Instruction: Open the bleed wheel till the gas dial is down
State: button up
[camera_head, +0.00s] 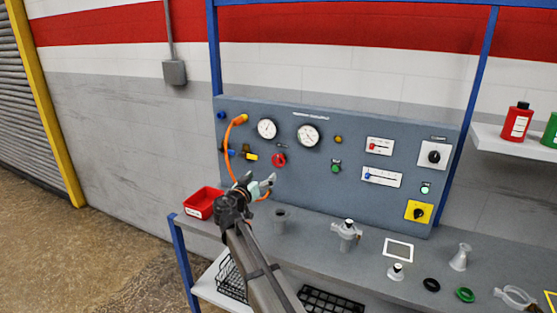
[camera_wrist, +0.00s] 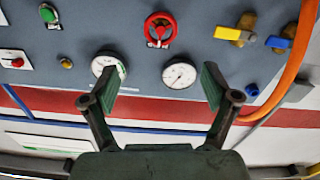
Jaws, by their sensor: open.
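The red bleed wheel (camera_head: 278,160) is on the lower left of the grey panel. In the wrist view, which is upside down, it is at the top centre (camera_wrist: 160,29). Two round white dials, a left one (camera_head: 267,129) and a right one (camera_head: 308,136), sit above the wheel. I cannot tell which is the gas dial, and their readings are too small to read. My gripper (camera_head: 262,183) is open and empty, below and a little left of the wheel in the head view. In the wrist view its fingers are spread wide (camera_wrist: 160,80), apart from the wheel.
An orange hose (camera_head: 227,150) loops down the panel's left side close to my gripper. Yellow (camera_head: 251,157) and blue (camera_head: 231,153) handles are left of the wheel. A red bin (camera_head: 203,203) and metal fittings (camera_head: 346,231) stand on the bench below.

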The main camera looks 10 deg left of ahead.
aim_at(278, 161)
jog(key=p+x, duration=0.4)
jog(key=x, duration=0.8)
jog(key=shift+w+r, duration=0.1)
jog(key=shift+w, duration=0.25)
jog(key=shift+p+x, duration=0.35)
jog(key=shift+x, duration=0.45)
jog(key=c, duration=1.2)
